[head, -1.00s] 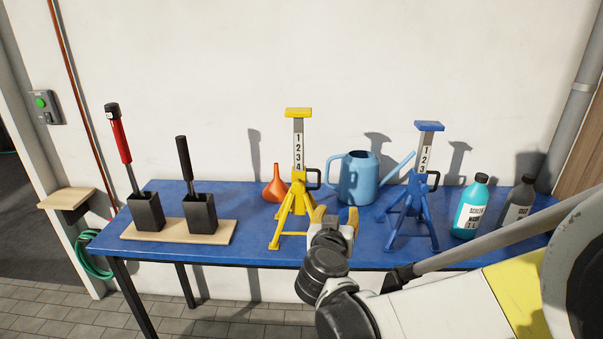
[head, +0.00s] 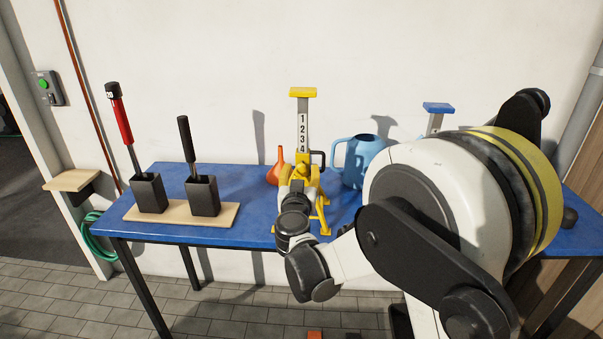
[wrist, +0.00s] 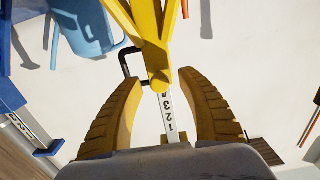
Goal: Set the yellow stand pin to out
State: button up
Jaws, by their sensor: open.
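The yellow stand (head: 302,123) stands upright on the blue workbench, with a numbered grey post and a yellow top. Its black pin handle (head: 319,157) sticks out on the right of the collar. My gripper (head: 299,174) is open in front of the stand and hides part of its legs. In the wrist view the picture is turned over. The stand's yellow collar (wrist: 157,72) and post show between the spread fingers of my gripper (wrist: 160,76). The black pin handle (wrist: 126,62) is close to the left fingertip; I cannot tell whether they touch.
An orange funnel (head: 274,172) and a blue watering can (head: 355,163) stand close beside the yellow stand. A blue stand (head: 437,109) is mostly hidden behind my arm. Two black holders with levers sit on a wooden board (head: 175,214).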

aim_at(301, 170)
jog(key=shift+w, duration=0.55)
jog(key=shift+c, duration=0.4)
grip_shut()
jog(key=shift+s, duration=2.1)
jog(key=shift+o, duration=0.4)
grip_release()
jog(key=s, duration=1.2)
jog(key=shift+a, duration=0.25)
